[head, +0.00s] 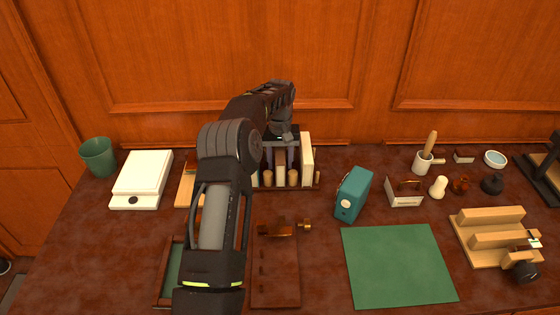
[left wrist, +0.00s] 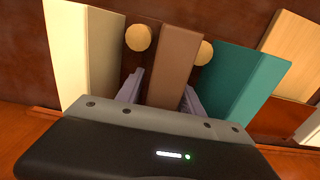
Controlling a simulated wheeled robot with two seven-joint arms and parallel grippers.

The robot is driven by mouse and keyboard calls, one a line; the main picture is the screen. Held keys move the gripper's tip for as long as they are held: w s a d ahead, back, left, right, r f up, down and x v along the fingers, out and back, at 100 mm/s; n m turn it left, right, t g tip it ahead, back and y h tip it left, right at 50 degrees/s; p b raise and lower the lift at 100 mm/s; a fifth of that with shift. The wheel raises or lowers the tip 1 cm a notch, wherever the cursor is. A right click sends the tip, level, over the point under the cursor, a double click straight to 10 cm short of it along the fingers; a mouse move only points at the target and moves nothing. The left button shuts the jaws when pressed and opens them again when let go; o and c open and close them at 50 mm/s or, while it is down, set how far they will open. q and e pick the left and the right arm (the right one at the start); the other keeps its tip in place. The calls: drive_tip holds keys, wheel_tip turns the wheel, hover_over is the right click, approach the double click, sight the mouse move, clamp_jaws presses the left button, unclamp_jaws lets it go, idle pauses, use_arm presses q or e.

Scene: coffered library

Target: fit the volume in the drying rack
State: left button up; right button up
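The drying rack (head: 318,185) stands at the back of the table, with round wooden pegs along its front; my left arm hides part of it. A brown volume (left wrist: 172,65) stands upright in the rack between two pegs. My left gripper (left wrist: 163,92) is over the rack, with one finger against each side of the brown volume; it also shows in the head view (head: 285,150). A cream volume (head: 307,158) stands in the rack to the right. A teal volume (left wrist: 235,80) stands on the other side, mostly hidden in the head view. My right gripper is not in view.
A teal box (head: 352,195) stands right of the rack, near a green mat (head: 398,264). A white slab (head: 142,178) and a green cup (head: 98,156) are at left. A stepped wooden stand (head: 490,238) and small tools are at right. A brown board (head: 275,270) lies in front.

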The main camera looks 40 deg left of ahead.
sight(280, 148)
use_arm(q)
drive_tip(key=shift+o, duration=0.6)
drive_tip(key=shift+r, duration=0.1)
drive_tip(key=shift+r+p, duration=2.05)
drive_tip(key=shift+r, duration=0.9)
drive_tip(key=shift+f, duration=0.1)
